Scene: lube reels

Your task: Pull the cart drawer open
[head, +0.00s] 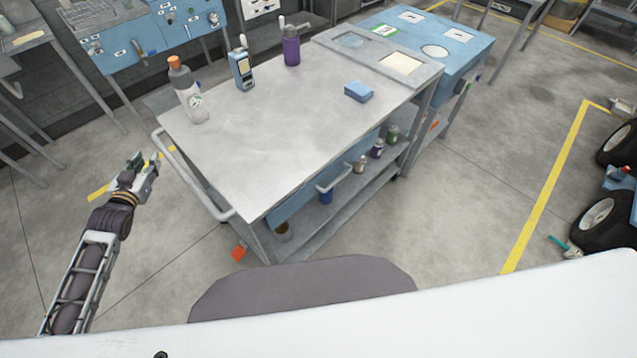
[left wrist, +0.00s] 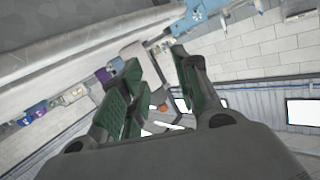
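The grey metal cart (head: 270,130) stands in front of me in the head view. Under its top is a blue drawer front (head: 300,202) with a light bar handle (head: 334,178). The top's overhang hides part of the drawer, and I cannot tell whether it is fully shut. My left gripper (head: 147,168) is beside the cart's left end, apart from it and away from the drawer handle. In the left wrist view its green-padded fingers (left wrist: 155,85) are spread with nothing between them. My right gripper is not in view.
A push bar (head: 190,178) juts from the cart's left end. On top are an orange-capped bottle (head: 187,90), a handheld meter (head: 242,68), a purple bottle (head: 291,46) and a blue block (head: 358,91). Small bottles stand on the lower shelf.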

